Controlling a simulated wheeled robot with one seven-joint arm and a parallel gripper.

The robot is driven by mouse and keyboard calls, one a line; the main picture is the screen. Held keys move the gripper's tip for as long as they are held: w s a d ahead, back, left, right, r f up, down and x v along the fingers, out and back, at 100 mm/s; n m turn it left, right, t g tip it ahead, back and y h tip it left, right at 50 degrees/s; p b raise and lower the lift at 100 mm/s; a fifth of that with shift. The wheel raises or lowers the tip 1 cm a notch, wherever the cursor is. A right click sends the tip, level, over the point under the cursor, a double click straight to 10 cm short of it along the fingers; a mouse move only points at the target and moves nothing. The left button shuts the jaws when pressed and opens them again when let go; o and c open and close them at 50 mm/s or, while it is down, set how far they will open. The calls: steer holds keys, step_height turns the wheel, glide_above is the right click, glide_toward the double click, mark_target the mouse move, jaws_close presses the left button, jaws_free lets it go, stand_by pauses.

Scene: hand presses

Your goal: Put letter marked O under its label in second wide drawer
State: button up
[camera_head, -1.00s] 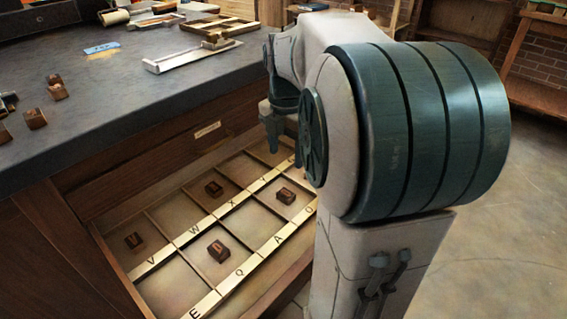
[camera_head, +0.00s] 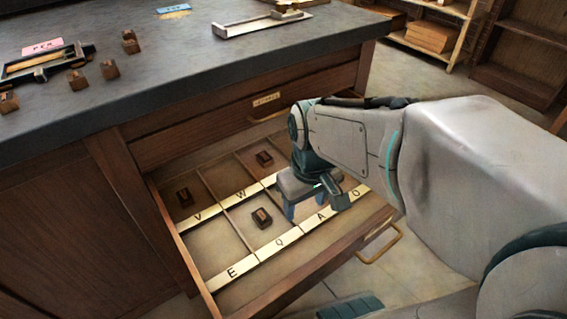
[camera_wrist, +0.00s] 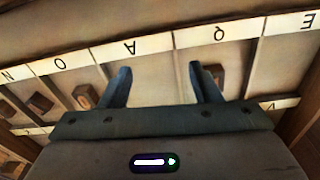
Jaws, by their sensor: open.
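The second wide drawer (camera_head: 325,250) is open, its compartments split by label strips (camera_head: 322,222). The O label (camera_head: 355,191) is on the front strip at the right, and also shows in the wrist view (camera_wrist: 62,64). My gripper (camera_head: 314,207) is over the front of the drawer, open and empty. In the wrist view my gripper (camera_wrist: 159,72) has bare drawer floor between its fingers. One letter block (camera_wrist: 215,76) is partly behind the right finger. Another block (camera_wrist: 85,95) lies to the left, near the A and O labels. I cannot tell which block is O.
Several letter blocks (camera_head: 109,69) stand on the dark countertop (camera_head: 190,75) beside a composing tray (camera_head: 47,65). The countertop edge overhangs the drawer's back. A drawer handle (camera_head: 379,244) sticks out in front. Open floor lies in front of the drawer.

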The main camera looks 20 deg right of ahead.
steer(key=shift+s+a+f+m, duration=0.25)
steer(key=shift+s+f+m, duration=0.15)
steer(key=shift+m, duration=0.25)
steer(key=shift+s+a+f+m, duration=0.25)
steer(key=shift+s+m, duration=0.2)
steer(key=shift+m, duration=0.2)
stand_by(0.6)
